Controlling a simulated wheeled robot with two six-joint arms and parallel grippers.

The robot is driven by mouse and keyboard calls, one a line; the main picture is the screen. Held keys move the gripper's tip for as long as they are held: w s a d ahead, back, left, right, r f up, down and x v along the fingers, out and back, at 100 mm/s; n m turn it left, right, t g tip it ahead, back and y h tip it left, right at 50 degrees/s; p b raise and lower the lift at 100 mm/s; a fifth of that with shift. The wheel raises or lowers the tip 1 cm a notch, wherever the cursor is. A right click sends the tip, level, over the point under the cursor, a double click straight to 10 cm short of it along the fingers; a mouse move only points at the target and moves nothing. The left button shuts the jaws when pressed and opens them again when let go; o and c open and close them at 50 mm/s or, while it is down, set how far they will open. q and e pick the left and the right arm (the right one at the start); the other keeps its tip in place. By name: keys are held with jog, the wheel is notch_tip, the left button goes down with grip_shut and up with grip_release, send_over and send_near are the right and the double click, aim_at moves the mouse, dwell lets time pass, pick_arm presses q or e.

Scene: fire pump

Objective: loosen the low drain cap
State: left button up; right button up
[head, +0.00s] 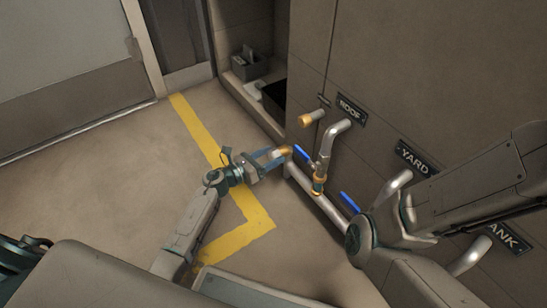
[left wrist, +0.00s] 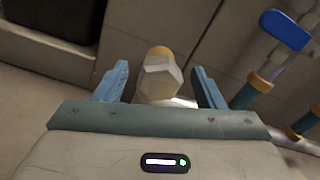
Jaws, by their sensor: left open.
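The low drain cap (left wrist: 158,80) is a pale grey, many-sided cap in front of a brass collar (left wrist: 158,51). In the head view the brass collar (head: 286,150) sits at the left end of the low horizontal pipe (head: 325,207), near the floor. My left gripper (head: 275,156) is open at this pipe end. In the left wrist view its two blue fingers (left wrist: 158,84) stand on either side of the cap, with a gap visible on both sides. The fingers partly hide the cap in the head view. My right arm shows at the right, but its gripper is not in view.
Blue valve handles (head: 303,154) (head: 351,202) sit close right of my left gripper. A brass-ended stub (head: 311,117) projects above. ROOF (head: 351,107) and YARD (head: 413,158) signs mark the wall. Open floor with a yellow line (head: 205,133) lies left.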

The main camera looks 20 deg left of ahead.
pick_arm(q)
jog(key=shift+w+d, duration=0.45)
jog(key=shift+w, duration=0.15)
jog(key=c, duration=1)
jog(key=shift+o, duration=0.2)
